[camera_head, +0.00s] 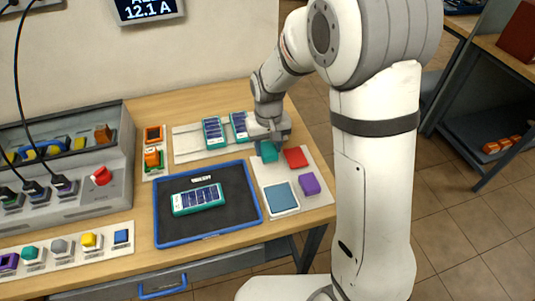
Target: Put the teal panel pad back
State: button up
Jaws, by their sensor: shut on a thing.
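The teal panel pad (269,153) is a small teal block at the upper left of a white panel (262,187) on the workbench. My gripper (266,141) points down over it and is shut on it. The fingers and wrist hide its upper part. I cannot tell whether the pad touches the panel or is held just above it. A red pad (295,158) is close to its right, and a purple pad (309,184) is lower right on the same panel.
A blue-grey square plate (281,197) lies on the panel's lower left. A blue-rimmed black tray (237,225) holding a teal battery pack (198,199) is left of the panel. More packs (213,133) stand behind on a pale strip (187,146). A grey charger box (77,205) fills the left.

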aim_at(267, 150)
jog(key=shift+s+a+f, duration=0.1)
jog(key=shift+f, duration=0.85)
jog(key=shift+s+a+f, duration=0.1)
jog(key=shift+f, duration=0.8)
jog(key=shift+f, duration=0.2)
jog(key=o, duration=1)
jog(key=shift+c, duration=0.2)
jog(key=shift+r, duration=0.1)
notch_tip(267, 150, up, 12)
jog(key=shift+f, duration=0.25)
jog(key=shift+d+r, duration=0.2)
jog(key=shift+r, duration=0.3)
jog(key=s+d+r+m+t, duration=0.1)
jog(key=s+d+r, duration=0.2)
jog(key=s+d, duration=0.4)
jog(key=s+d+r+m+t, duration=0.2)
jog(key=s+d, duration=0.5)
jog(key=s, duration=0.5)
jog(key=shift+s+d+r, duration=0.2)
jog(key=shift+r, duration=0.35)
